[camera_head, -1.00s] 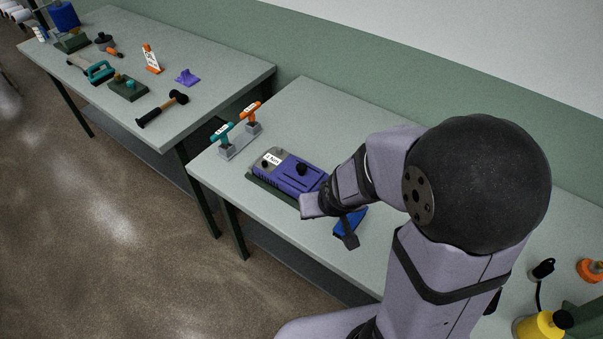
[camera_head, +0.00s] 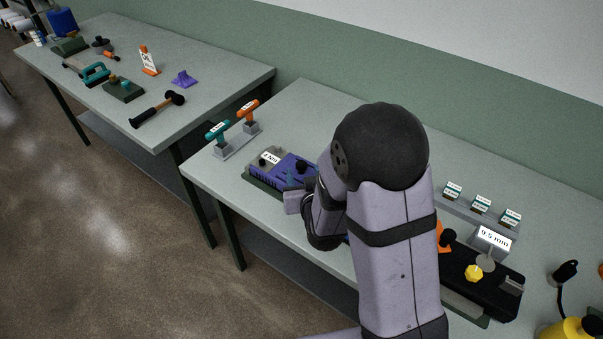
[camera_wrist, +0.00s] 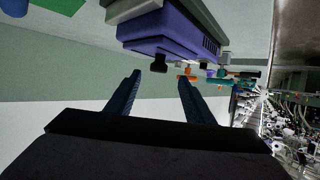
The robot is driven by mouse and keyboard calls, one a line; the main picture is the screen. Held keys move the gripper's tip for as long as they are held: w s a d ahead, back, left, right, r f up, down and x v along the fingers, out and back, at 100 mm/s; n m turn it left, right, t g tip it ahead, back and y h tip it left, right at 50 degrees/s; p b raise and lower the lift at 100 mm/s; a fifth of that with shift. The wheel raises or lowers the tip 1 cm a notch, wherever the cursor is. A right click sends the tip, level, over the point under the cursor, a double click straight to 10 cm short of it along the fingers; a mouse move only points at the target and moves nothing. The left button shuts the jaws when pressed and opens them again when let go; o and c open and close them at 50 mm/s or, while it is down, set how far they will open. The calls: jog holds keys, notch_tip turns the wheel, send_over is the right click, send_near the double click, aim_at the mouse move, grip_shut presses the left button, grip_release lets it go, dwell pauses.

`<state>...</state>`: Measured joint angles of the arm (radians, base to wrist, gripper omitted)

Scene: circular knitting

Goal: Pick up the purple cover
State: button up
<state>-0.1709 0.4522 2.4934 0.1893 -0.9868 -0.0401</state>
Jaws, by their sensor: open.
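The purple cover (camera_head: 290,170) sits on a dark green base on the near bench, with a grey end block labelled in N·m and a black knob on top. My arm partly hides its right side. In the wrist view the purple cover (camera_wrist: 170,32) appears upside down at the top, with its black knob (camera_wrist: 158,66) pointing down between the fingertips. My gripper (camera_wrist: 159,76) is open and empty, its two dark fingers on either side of the knob in the picture. Some distance seems to remain between them.
A holder with teal and orange T-handles (camera_head: 235,138) stands left of the cover. To the right are a black fixture (camera_head: 485,285) and a grey block labelled 0.5 mm (camera_head: 490,243). The left bench holds a hammer (camera_head: 158,108) and a small purple part (camera_head: 184,79).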

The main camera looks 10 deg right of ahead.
aim_at(302, 167)
jog(key=shift+x, duration=0.95)
jog(key=shift+p, duration=0.35)
jog(key=shift+p+x, duration=1.1)
jog(key=shift+x, duration=1.45)
jog(key=shift+d+f, duration=0.15)
jog(key=c, duration=1.1)
